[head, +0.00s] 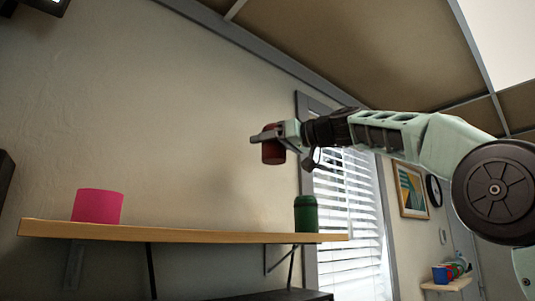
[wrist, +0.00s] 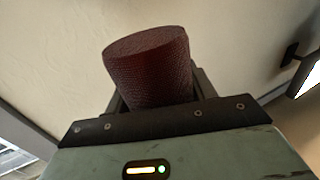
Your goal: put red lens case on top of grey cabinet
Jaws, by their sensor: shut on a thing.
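My gripper (head: 268,139) is shut on a dark red cylinder, which I take for the red lens case (head: 272,151). It hangs in the air above the wall shelf, in front of the beige wall. In the wrist view the red lens case (wrist: 150,68) stands out past the jaws, with a textured side; its lower part is hidden by the gripper (wrist: 155,105). I cannot make out a grey cabinet for sure. A dark flat top (head: 270,295) shows at the bottom edge of the head view, below the shelf.
A wooden wall shelf (head: 180,233) on brackets crosses the head view. It holds a pink cylinder (head: 97,206) at left and a green canister (head: 306,214) at right, with bare board between. A window with blinds (head: 345,215) is behind. A small shelf (head: 447,284) with colored items is farther right.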

